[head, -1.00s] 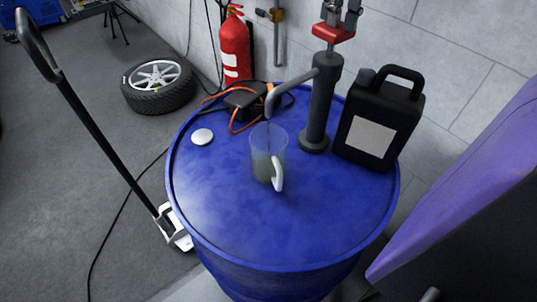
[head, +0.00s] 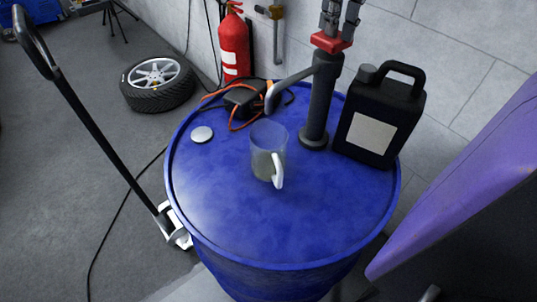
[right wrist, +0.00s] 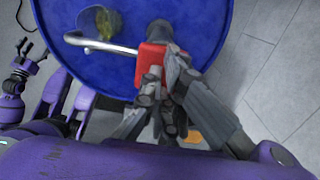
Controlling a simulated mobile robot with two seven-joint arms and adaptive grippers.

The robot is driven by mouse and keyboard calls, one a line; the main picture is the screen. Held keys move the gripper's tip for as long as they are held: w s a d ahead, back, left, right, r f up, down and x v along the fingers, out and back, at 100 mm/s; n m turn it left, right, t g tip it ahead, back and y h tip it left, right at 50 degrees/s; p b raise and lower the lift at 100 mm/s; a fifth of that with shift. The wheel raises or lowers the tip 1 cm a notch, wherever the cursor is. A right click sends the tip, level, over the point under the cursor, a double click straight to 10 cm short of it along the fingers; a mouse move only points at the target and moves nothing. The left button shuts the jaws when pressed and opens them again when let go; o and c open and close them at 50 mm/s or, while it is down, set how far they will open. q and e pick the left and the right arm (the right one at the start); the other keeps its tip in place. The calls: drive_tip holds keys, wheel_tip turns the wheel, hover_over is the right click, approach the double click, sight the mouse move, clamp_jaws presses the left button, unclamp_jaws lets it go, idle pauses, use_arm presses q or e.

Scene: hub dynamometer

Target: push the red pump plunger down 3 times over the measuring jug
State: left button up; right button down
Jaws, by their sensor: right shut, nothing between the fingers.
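The red pump plunger (head: 331,42) sits close above the dark pump body (head: 318,100), which stands upright on the blue drum (head: 235,235). My right gripper (head: 340,22) is shut and empty, with its fingertips at the top of the plunger. In the right wrist view my right gripper (right wrist: 168,95) is beside the red plunger (right wrist: 150,66); contact is hard to tell. The clear measuring jug (head: 268,145) stands upright under the bent grey spout (head: 288,86), with murky liquid inside. My left gripper (right wrist: 22,62) shows small in the right wrist view, away from the pump.
A black canister (head: 380,115) stands close right of the pump. A dark box (head: 245,98) with orange cables lies behind the jug. A white cap (head: 202,134) lies on the left. The front of the drum top is clear. A red extinguisher (head: 235,50) stands behind.

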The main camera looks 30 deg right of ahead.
use_arm(q)
drive_tip(key=shift+f, duration=0.1)
use_arm(e)
drive_tip(key=shift+s+f, duration=0.1)
drive_tip(key=shift+f, duration=0.45)
use_arm(q)
drive_tip(key=shift+w+r+p, duration=0.45)
drive_tip(key=shift+r+p, duration=0.1)
drive_tip(key=shift+r, duration=0.25)
use_arm(e)
drive_tip(key=shift+r, duration=3.8)
use_arm(q)
drive_tip(key=shift+w+r+p, duration=0.55)
drive_tip(key=shift+r+p, duration=0.05)
drive_tip(key=shift+r, duration=0.3)
use_arm(e)
wheel_tip(320, 180, up, 6)
